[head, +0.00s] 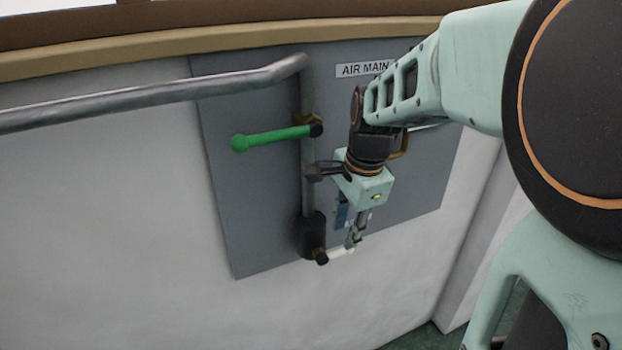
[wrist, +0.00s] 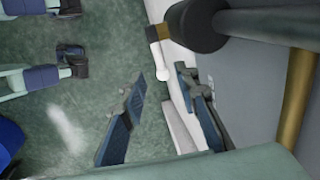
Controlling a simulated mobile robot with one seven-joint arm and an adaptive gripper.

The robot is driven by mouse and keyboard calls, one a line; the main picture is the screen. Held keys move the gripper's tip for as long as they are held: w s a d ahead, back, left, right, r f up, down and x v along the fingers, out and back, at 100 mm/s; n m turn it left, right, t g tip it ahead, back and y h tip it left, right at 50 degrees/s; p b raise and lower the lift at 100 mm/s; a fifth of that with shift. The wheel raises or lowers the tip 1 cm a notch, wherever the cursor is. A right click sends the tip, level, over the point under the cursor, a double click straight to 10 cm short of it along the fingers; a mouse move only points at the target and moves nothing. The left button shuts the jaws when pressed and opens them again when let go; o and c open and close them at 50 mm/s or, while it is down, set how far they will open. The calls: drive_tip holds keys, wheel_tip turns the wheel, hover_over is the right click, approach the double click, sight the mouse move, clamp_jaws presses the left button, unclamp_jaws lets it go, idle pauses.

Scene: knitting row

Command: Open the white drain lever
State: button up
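The white drain lever (head: 340,252) sticks out to the right from a brass and black valve (head: 321,256) low on the grey panel. In the wrist view the white lever (wrist: 160,62) ends in a round knob. My gripper (head: 353,241) points down at the lever's outer end. In the wrist view my gripper (wrist: 161,76) is open, with one blue-padded finger on each side of the lever's knob. The fingers look apart from it; I cannot tell the exact depth. In the head view the fingers partly cover the lever's end.
A green lever (head: 275,138) sits higher on the grey panel (head: 245,215), left of my gripper. A grey pipe (head: 308,185) runs down to a black cylinder (head: 311,235). An AIR MAIN label (head: 362,69) is at the top. Green floor (wrist: 60,125) shows below.

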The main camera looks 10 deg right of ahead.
sight(341, 250)
drive_tip(key=f+b, duration=0.2)
drive_tip(key=f, duration=0.1)
drive_tip(key=w+f+b, duration=0.1)
drive_tip(key=f+b, duration=0.1)
drive_tip(key=f, duration=0.1)
drive_tip(key=shift+w+a+f, duration=0.1)
drive_tip(key=shift+a, duration=0.05)
clamp_jaws()
